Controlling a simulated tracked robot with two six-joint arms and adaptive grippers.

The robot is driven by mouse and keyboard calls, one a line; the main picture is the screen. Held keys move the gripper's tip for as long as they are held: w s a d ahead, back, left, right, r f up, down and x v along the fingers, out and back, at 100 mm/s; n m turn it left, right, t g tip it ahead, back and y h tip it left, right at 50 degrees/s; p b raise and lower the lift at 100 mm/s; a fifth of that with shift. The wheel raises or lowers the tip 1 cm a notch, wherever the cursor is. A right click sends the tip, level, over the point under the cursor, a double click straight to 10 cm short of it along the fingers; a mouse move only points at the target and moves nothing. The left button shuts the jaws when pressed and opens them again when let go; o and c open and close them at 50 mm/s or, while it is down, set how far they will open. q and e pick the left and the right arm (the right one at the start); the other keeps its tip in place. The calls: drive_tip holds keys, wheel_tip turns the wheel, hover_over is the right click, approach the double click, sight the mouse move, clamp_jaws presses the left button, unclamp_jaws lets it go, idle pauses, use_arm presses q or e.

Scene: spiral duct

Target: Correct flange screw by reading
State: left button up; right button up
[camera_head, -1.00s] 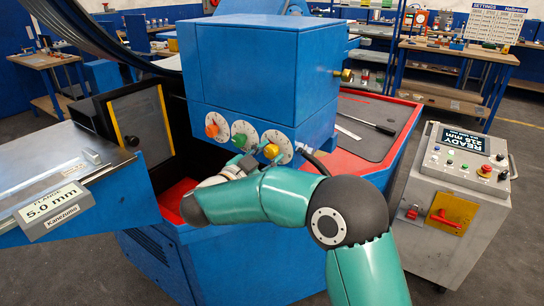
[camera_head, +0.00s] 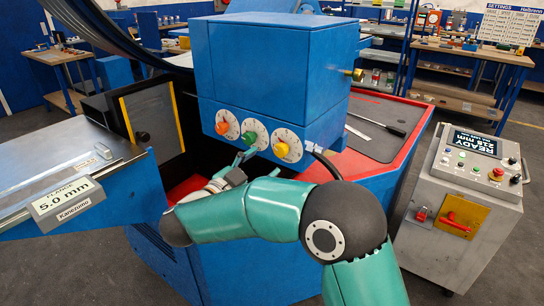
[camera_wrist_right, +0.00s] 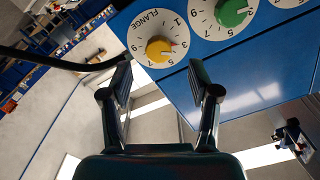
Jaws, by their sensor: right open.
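The blue machine carries a row of three dials. The yellow dial (camera_head: 281,150) is at the right end, and in the right wrist view the yellow dial (camera_wrist_right: 158,49) is labelled FLANGE. A small red mark on its knob lies near the 3. The green dial (camera_head: 250,138) is beside it and the orange dial (camera_head: 222,128) is at the left. My right gripper (camera_head: 247,156) is below the green dial, partly hidden by my arm. In the wrist view its open, empty fingers (camera_wrist_right: 161,78) point towards the yellow knob, apart from it. My left gripper is out of view.
A sign (camera_head: 62,202) at the left reads FLANGE 5.0 mm, Kanezumo. A grey control cabinet (camera_head: 466,180) at the right shows READY and a mm value. A SETTINGS board (camera_head: 508,24) hangs at the back. A dark cable passes near the yellow dial.

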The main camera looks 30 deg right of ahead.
drive_tip(key=v, duration=0.5)
drive_tip(key=shift+a, duration=0.25)
drive_tip(key=shift+d, duration=0.1)
